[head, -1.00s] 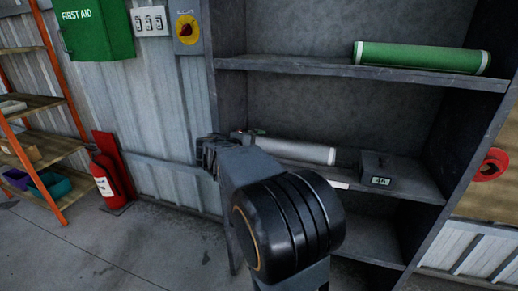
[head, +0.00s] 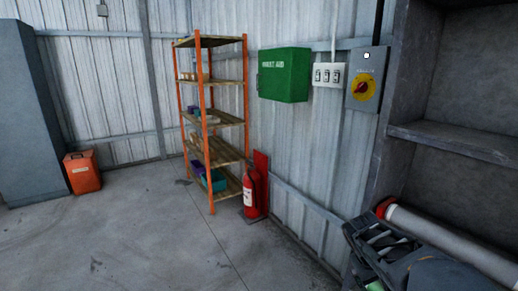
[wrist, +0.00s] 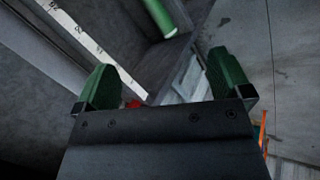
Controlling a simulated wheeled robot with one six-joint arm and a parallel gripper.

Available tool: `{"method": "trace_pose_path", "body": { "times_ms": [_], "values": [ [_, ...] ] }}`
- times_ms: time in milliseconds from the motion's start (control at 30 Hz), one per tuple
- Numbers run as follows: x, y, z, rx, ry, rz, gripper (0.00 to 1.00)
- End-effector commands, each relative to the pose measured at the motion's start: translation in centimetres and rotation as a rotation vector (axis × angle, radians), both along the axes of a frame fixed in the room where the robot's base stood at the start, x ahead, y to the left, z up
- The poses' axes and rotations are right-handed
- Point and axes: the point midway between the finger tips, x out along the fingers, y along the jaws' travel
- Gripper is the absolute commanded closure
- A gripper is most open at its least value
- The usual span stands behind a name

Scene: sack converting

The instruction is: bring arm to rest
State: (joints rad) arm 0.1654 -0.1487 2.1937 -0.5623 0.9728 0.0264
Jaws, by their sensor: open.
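My gripper (wrist: 165,78) shows in the wrist view with its two green fingers wide apart and nothing between them. In the head view the dark end of my arm, with the gripper (head: 372,262), is at the lower right and is partly cut off by the bottom edge. A pale roll with a red end (head: 450,240) shows just behind and above it, beside the grey shelving; I cannot tell whether they touch. A green roll (wrist: 160,14) is at the top of the wrist view, beyond the fingers.
Grey shelving (head: 462,142) stands close on the right. A red fire extinguisher (head: 250,192) stands by the wall, next to an orange-framed rack (head: 212,118). An orange container (head: 82,172) sits by a grey cabinet (head: 28,115). The concrete floor (head: 130,235) at left is open.

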Motion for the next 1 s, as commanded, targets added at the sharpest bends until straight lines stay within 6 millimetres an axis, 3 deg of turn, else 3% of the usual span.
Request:
{"method": "trace_pose_path", "body": {
  "times_ms": [33,200,333,600,900,1000],
  "values": [
    [-1.3,2.2,3.6,0.088,-0.029,-0.011,0.03],
    [-4.8,8.5,8.5,0.347,-0.110,-0.057,0.03],
    [-6.6,11.6,12.1,0.466,-0.158,-0.068,0.03],
    [-7.8,13.4,17.4,0.507,-0.215,-0.024,0.03],
    [-7.8,13.6,18.1,0.506,-0.220,-0.011,0.03],
    [-7.8,13.6,18.1,0.506,-0.220,-0.011,0.12]
  ]
}}
